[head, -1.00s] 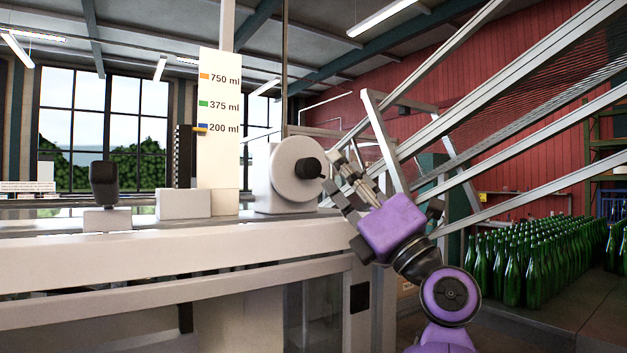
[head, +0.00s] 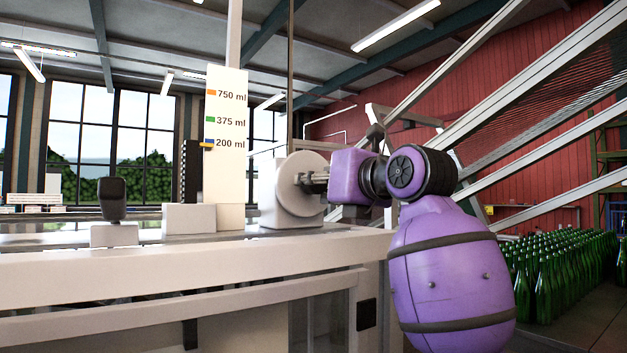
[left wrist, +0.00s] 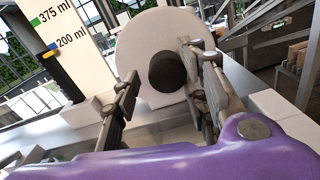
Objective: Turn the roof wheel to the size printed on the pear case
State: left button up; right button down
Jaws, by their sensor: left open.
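The wheel is a white disc (head: 301,205) on a pale housing on the machine top, with a black knob that shows in the left wrist view (left wrist: 167,71). Beside it stands a white scale board (head: 227,188) marked orange 750 ml, green 375 ml and blue 200 ml. A small yellow pointer (head: 207,145) is level with the 200 ml mark. My left gripper (head: 312,180) is open at the wheel's face, its fingers on either side of the knob. Contact with the knob cannot be told. I see no pear case. My right gripper is not in view.
A dark upright lever (head: 112,199) stands on the machine's left part, with a pale block (head: 189,217) to its right. Slanting metal rails (head: 540,90) rise behind my arm. Many green bottles (head: 570,262) stand at the right.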

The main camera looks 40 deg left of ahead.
pick_arm(q)
jog(key=shift+w+a, duration=0.2)
jog(key=shift+a, duration=0.3)
jog(key=shift+w+f, duration=0.1)
grip_shut()
jog(key=shift+f+n, duration=0.15)
jog(key=shift+n, duration=1.35)
jog(key=shift+a, duration=0.1)
